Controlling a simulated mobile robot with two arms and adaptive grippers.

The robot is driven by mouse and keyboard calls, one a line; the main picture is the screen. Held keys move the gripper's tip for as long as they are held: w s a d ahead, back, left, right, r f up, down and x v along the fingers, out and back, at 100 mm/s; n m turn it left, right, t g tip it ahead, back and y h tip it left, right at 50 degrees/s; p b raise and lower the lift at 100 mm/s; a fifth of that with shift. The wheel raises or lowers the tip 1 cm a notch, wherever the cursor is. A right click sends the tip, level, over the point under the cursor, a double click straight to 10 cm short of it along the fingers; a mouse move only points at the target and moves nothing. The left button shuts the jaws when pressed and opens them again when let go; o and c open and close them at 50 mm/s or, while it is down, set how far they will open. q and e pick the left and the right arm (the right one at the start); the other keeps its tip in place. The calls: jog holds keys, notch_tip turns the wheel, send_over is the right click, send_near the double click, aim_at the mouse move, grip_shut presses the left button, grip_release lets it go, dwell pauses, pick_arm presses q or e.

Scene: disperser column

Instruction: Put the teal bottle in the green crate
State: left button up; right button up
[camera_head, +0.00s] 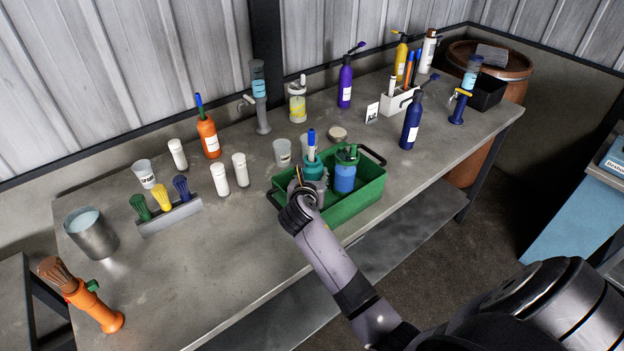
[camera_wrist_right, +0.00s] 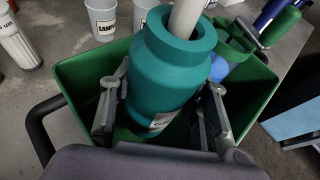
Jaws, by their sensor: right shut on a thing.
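The teal bottle (camera_head: 314,170) has a blue-tipped top and is in the left part of the green crate (camera_head: 352,203). In the right wrist view the teal bottle (camera_wrist_right: 172,75) stands roughly upright between the fingers, inside the walls of the green crate (camera_wrist_right: 85,80). My right gripper (camera_head: 306,190) is shut on the teal bottle; its fingers also show in the right wrist view (camera_wrist_right: 160,112). The bottle's base is hidden, so I cannot tell whether it touches the crate floor. My left gripper is not in view.
A blue bottle with a green top (camera_head: 345,172) stands in the crate's right part. White cups (camera_head: 282,152) and white bottles (camera_head: 240,170) are close on the left and behind. A dark blue bottle (camera_head: 411,122) stands to the right. The table front left (camera_head: 220,265) is clear.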

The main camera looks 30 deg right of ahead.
jog(key=shift+f, duration=0.35)
jog(key=shift+f, duration=0.6)
jog(key=o, duration=1.3)
jog(key=shift+f, duration=0.1)
jog(key=shift+c, duration=0.2)
jog(key=shift+r, duration=0.5)
jog(key=v, duration=1.2)
jog(key=shift+r+b, duration=0.25)
jog(key=shift+b, duration=0.2)
